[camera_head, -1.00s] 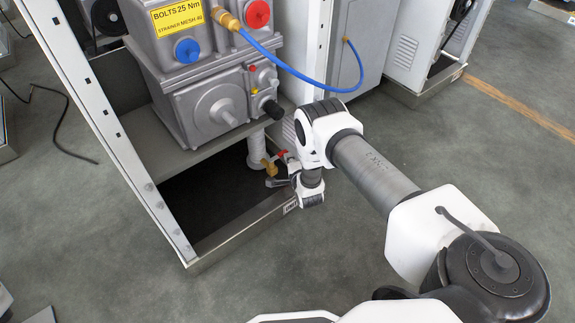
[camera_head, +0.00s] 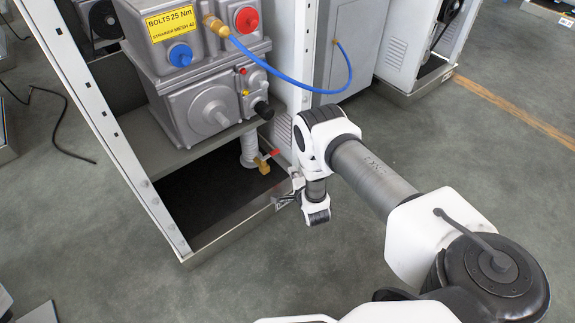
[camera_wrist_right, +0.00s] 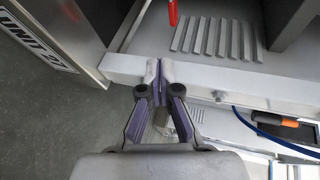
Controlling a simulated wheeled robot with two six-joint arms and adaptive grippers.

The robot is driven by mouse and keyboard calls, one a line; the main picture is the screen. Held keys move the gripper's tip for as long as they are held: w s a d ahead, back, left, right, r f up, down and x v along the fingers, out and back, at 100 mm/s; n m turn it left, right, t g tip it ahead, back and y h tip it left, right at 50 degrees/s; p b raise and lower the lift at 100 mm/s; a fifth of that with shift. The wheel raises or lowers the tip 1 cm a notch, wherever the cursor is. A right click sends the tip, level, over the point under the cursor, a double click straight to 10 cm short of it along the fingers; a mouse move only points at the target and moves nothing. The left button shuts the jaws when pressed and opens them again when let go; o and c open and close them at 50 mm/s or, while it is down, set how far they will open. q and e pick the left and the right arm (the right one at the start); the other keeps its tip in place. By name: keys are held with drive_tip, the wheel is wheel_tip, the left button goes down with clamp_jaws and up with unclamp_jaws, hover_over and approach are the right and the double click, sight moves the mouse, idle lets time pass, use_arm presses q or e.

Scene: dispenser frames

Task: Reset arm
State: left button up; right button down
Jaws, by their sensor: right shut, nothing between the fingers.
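My right gripper (camera_head: 280,202) is at the front edge of the dispenser frame, low and beside its right post. In the right wrist view its fingers (camera_wrist_right: 160,68) are together with nothing between them, in front of a pale frame member. A brass valve (camera_head: 263,166) with a red handle (camera_head: 271,154) sits under the grey pump unit (camera_head: 208,112), up and left of the gripper and apart from it. A red lever also shows at the top of the wrist view (camera_wrist_right: 172,12). My left gripper is not in view.
The frame's white left post (camera_head: 105,125) and front sill (camera_head: 225,240) bound a dark open base. A blue hose (camera_head: 290,82) arcs from the pump unit to a grey cabinet (camera_head: 345,60). A black cable (camera_head: 60,130) lies left. The floor to the right is clear.

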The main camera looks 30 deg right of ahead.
use_arm(q)
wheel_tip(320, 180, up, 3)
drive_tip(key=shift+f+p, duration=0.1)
drive_tip(key=shift+p, duration=0.8)
use_arm(e)
drive_tip(key=s, duration=0.1)
drive_tip(key=s+r, duration=0.1)
drive_tip(key=s, duration=0.3)
drive_tip(key=shift+s+d+r, duration=0.2)
drive_tip(key=shift+r, duration=0.2)
